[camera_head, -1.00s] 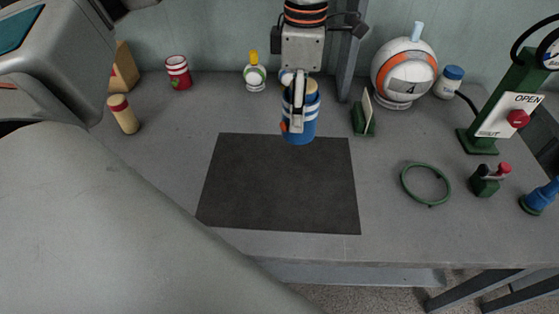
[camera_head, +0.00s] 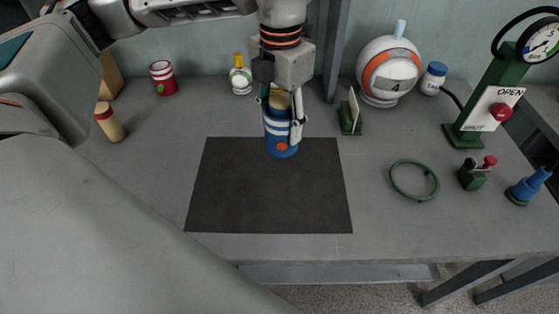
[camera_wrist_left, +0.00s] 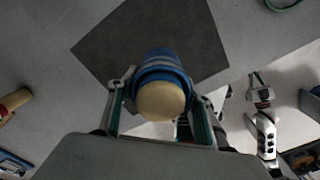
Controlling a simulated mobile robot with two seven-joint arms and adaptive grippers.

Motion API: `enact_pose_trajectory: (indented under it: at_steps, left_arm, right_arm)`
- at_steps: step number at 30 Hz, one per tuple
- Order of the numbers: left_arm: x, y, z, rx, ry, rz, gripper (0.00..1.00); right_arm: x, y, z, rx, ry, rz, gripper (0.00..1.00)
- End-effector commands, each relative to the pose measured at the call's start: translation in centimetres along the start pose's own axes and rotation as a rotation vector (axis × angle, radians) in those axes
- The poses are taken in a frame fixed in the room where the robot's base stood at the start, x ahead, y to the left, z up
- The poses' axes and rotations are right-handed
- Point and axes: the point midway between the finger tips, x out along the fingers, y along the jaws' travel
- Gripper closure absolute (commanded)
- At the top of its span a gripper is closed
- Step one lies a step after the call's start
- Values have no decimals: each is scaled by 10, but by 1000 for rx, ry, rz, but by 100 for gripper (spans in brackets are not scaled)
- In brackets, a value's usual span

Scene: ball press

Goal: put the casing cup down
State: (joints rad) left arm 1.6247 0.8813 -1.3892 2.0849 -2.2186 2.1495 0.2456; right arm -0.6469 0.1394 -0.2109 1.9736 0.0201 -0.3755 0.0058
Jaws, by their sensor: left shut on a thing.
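The casing cup (camera_head: 281,134) is blue with white stripes and an orange spot. It is upright at the back edge of the dark mat (camera_head: 255,190); I cannot tell whether its base touches the surface. My left gripper (camera_head: 283,112) comes from above and is shut around it, with a finger on either side. In the left wrist view the cup (camera_wrist_left: 160,66) lies between the fingers (camera_wrist_left: 160,100), with a round tan top facing the camera and the mat (camera_wrist_left: 205,30) beyond.
A red-striped can (camera_head: 163,78) and a tan roll (camera_head: 109,122) are at left. Most of the mat is bare.

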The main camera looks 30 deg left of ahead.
Motion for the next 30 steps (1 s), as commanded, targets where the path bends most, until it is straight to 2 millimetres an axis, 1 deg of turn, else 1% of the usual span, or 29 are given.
enact_pose_trajectory:
  at_steps: [1,3,6,9,17,24,26,30]
  left_arm:
    - [15,0,-1,1,5,-1,74]
    - [32,0,-1,1,6,-1,74]
    - [53,0,-1,1,5,-1,74]
    - [68,0,-1,1,3,0,74]
    - [84,0,0,2,0,0,74]
    - [118,0,0,2,1,0,74]
    - [121,0,0,2,0,0,74]
    - [120,0,0,2,-2,0,74]
  right_arm:
    - [1,0,1,-1,0,1,100]
    - [2,0,2,-3,0,2,100]
    - [2,1,3,-5,0,4,100]
    - [3,3,2,-7,1,6,100]
    - [4,5,-2,-9,11,10,100]
    - [6,5,-1,-11,12,11,100]
    - [6,5,-1,-12,12,11,100]
    - [6,6,-2,-13,13,12,100]
